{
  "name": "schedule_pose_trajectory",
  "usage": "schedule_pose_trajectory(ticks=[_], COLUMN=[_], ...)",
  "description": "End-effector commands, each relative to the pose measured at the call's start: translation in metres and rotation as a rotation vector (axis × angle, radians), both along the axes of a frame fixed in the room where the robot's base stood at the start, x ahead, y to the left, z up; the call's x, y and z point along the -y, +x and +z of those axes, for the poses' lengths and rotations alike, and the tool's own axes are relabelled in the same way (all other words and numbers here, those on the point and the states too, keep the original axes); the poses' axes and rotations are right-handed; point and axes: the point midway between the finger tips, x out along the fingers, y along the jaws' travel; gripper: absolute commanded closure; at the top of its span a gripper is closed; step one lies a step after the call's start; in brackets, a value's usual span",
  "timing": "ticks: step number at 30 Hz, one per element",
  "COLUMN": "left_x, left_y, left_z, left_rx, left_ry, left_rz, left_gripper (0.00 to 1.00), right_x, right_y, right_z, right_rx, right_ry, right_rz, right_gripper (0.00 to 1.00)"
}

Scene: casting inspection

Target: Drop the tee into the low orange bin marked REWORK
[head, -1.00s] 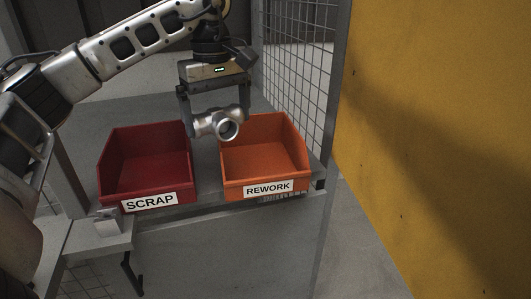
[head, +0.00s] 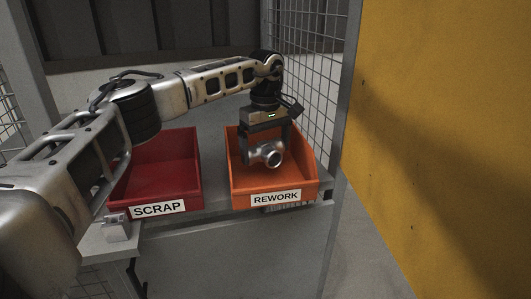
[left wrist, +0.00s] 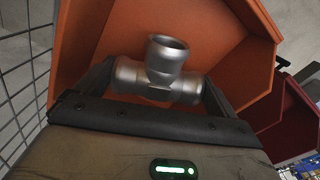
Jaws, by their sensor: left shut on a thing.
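The tee (head: 265,155) is a silver metal pipe fitting with three openings. My left gripper (head: 266,152) is shut on it across its two opposite ends, and the third opening faces the camera in the head view. The low orange bin marked REWORK (head: 274,198) stands at the right of the shelf, and the gripper holds the tee over its open top. In the left wrist view the tee (left wrist: 158,75) sits between the two fingers, with the orange bin's inside (left wrist: 85,45) behind it. The bin looks empty where it shows. My right gripper is not in view.
A red bin marked SCRAP (head: 160,190) stands to the left of the orange bin, partly hidden by my arm. A wire mesh panel (head: 300,75) rises behind and right of the orange bin. A yellow wall (head: 440,140) fills the right side.

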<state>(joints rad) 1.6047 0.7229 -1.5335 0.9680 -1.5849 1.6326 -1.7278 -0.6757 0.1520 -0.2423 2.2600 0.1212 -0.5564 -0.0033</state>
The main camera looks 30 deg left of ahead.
Motion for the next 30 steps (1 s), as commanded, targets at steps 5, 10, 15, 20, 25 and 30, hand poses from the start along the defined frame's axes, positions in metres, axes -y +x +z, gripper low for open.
schedule_pose_trajectory(ticks=[5,10,15,20,25,30], left_x=[0.0,0.0,0.0,0.0,0.0,0.0], left_y=[0.0,0.0,0.0,0.0,0.0,-0.001], left_z=[-0.014,-0.013,-0.017,-0.022,-0.025,-0.027], left_rx=[0.005,0.004,0.004,0.003,0.003,0.0], left_ry=[-0.002,-0.002,-0.002,-0.001,-0.001,0.0], left_rz=[0.002,0.002,0.002,0.002,0.002,0.002], left_gripper=[0.5,0.5,0.5,0.5,0.5,0.0], right_x=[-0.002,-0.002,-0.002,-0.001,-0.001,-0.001], right_y=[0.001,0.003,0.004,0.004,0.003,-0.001], right_z=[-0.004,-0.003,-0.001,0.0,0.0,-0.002], right_rx=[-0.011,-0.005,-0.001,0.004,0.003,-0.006], right_ry=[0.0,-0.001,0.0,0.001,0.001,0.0], right_rz=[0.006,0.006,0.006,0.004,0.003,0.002], right_gripper=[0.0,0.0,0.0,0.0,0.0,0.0])
